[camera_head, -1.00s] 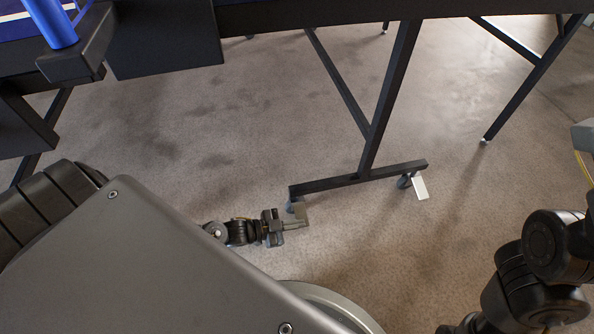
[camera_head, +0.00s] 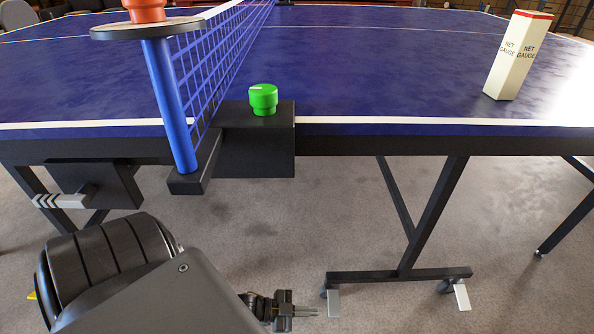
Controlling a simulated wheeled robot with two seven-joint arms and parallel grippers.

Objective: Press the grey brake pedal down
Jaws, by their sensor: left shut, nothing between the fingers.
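A small grey pedal (camera_head: 334,303) hangs at the caster on the left end of the table leg's foot bar (camera_head: 385,275). A similar, paler pedal (camera_head: 462,297) is at the right-end caster. My left gripper (camera_head: 317,311) is low by the floor, just left of the left pedal. Its fingers are shut and empty, pointing right towards that pedal. A small gap shows between fingertips and pedal in the picture; the difference in height is hard to tell. My right gripper is out of view.
The blue table-tennis table (camera_head: 400,75) spans above, with a net post (camera_head: 170,105) and black clamp block (camera_head: 255,150). A green knob (camera_head: 263,99) sits on the block. A white net gauge (camera_head: 517,55) stands on the table. Open carpet (camera_head: 300,220) lies beneath.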

